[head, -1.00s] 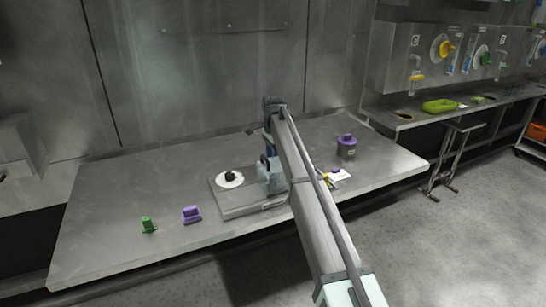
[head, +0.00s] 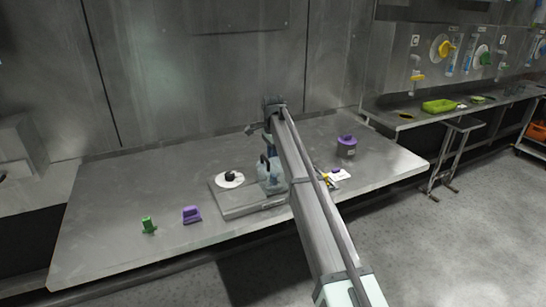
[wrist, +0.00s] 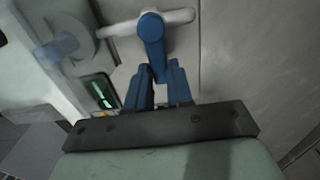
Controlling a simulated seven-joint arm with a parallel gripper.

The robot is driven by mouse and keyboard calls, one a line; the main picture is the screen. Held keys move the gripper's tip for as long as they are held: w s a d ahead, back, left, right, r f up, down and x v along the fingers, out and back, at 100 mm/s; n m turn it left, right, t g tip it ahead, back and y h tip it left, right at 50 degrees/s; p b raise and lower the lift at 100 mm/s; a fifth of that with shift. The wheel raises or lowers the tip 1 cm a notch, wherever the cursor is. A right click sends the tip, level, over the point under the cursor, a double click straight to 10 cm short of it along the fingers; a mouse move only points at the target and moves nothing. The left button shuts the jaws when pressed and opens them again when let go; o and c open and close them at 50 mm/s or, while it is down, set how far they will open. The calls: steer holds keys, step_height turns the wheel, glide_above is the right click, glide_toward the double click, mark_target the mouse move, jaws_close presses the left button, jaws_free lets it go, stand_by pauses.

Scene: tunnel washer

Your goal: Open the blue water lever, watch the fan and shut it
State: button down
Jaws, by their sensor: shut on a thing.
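In the wrist view a blue lever (wrist: 151,32) with a round hub sits on a pale horizontal pipe, and its arm points down towards my gripper. My gripper (wrist: 159,76) has two blue fingers, shut on the lower end of the lever's arm. In the head view my gripper is mostly hidden behind my own arm, close to a clear jug-like container (head: 270,176) on a grey plate. The lever is not clear in the head view. I cannot make out a fan for certain in either view.
A grey plate (head: 240,207) with a white disc (head: 229,181) and black knob lies on the steel table (head: 110,235). Purple (head: 191,214) and green (head: 149,225) pieces stand at the left, a purple-lidded pot (head: 346,147) at the right. A green-lit display (wrist: 102,94) shows beside the lever.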

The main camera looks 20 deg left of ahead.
steer(key=shift+w+a, duration=0.1)
steer(key=n, duration=0.2)
steer(key=a+n, duration=0.1)
steer(key=shift+w+a+n, duration=0.1)
steer(key=shift+w+n, duration=0.3)
steer(key=n, duration=0.1)
steer(key=a+n, duration=0.1)
steer(key=n, duration=0.2)
steer(key=shift+w+a+n, duration=0.2)
steer(key=shift+a+n, duration=0.1)
steer(key=shift+a, duration=0.1)
steer(key=n, duration=0.1)
steer(key=a+n, duration=0.1)
steer(key=n, duration=0.2)
steer(key=shift+s+a, duration=0.15)
steer(key=shift+a, duration=0.2)
steer(key=shift+s+a+n, duration=0.2)
steer(key=shift+a+n, duration=0.1)
steer(key=shift+n, duration=0.75)
steer(key=shift+s+a+n, duration=0.15)
steer(key=shift+a+n, duration=0.15)
steer(key=shift+n, duration=0.75)
steer(key=c, duration=1)
jaws_free()
